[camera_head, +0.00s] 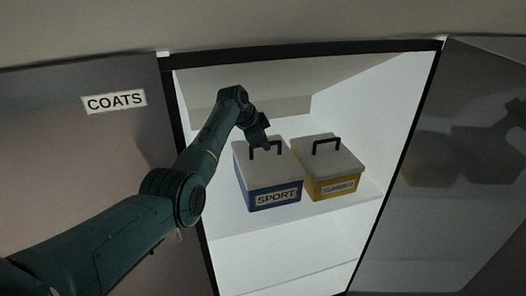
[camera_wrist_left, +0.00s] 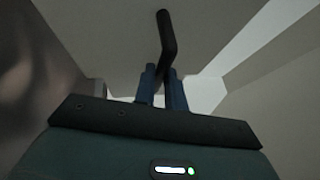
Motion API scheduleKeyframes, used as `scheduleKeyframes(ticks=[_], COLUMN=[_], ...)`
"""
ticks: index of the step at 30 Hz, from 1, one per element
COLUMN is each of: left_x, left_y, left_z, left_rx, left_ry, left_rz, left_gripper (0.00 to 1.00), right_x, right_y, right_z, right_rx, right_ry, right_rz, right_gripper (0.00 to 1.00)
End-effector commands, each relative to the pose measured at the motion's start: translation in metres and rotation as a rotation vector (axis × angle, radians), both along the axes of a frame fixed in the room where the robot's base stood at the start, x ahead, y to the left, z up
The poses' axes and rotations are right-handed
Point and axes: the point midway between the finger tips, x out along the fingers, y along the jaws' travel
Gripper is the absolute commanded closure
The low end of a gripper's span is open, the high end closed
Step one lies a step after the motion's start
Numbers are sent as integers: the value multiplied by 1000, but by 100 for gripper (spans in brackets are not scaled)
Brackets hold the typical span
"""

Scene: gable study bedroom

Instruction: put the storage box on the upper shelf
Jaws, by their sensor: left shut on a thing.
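A blue storage box (camera_head: 267,194) with a grey lid and a "SPORT" label is inside the open cupboard, over the shelf (camera_head: 330,212). Whether it rests on the shelf or hangs just above it, I cannot tell. My left gripper (camera_head: 264,146) reaches in from the left and is shut on the box's black handle. In the left wrist view, the dark handle (camera_wrist_left: 167,35) runs between the two blue fingers of my left gripper (camera_wrist_left: 164,84). My right gripper is not in view.
A yellow box (camera_head: 333,187) with a grey lid, black handle and a label stands close on the right of the blue box. The left door panel (camera_head: 115,150) reads "COATS". A dark glossy panel (camera_head: 450,200) stands at the right. Free shelf room lies right of the yellow box.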

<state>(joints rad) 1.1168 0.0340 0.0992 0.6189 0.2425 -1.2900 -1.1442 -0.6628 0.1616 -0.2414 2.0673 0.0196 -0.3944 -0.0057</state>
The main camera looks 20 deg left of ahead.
Motion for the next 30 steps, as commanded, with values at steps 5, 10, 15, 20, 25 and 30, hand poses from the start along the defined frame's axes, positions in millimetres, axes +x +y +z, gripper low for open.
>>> scheduleKeyframes(ticks=[5,10,15,20,25,30], left_x=[3,4,4,4,2,2], left_y=[2,2,2,2,1,1], left_z=[-10,-28,-32,-33,-36,-36], left_rx=[-2,-2,-1,-1,-1,-1], left_ry=[-3,-4,-6,-6,-1,-1], left_rz=[0,1,0,0,0,0], left_gripper=[100,100,100,100,78,66], right_x=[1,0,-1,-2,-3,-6], right_y=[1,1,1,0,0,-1], right_z=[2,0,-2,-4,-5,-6], right_rx=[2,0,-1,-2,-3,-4], right_ry=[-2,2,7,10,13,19], right_rz=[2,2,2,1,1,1], right_gripper=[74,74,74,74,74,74])
